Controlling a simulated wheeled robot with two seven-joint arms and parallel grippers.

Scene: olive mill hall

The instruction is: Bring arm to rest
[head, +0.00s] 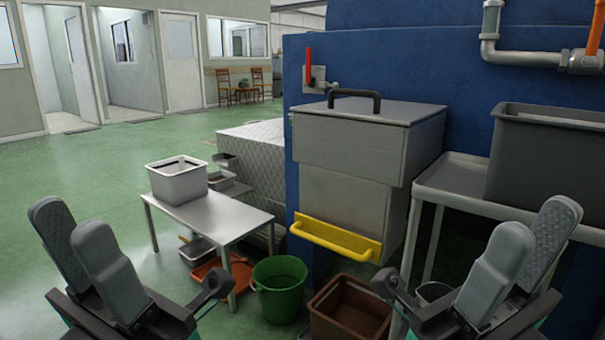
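My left gripper (72,219) is at the lower left of the head view, with its two grey finger pads pointing up and apart. It is open and empty, over the green floor. My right gripper (538,218) is at the lower right, also with its pads apart and nothing between them. It is in front of the grey side table. Both grippers are raised near the bottom of the view, and neither is seen touching anything.
A metal table (215,213) with a grey bin (178,181) stands left of centre. A green bucket (280,290) and a brown crate (349,312) are on the floor between my grippers. A lidded grey box (349,205) with a yellow bar (336,240) is ahead. Open floor lies left.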

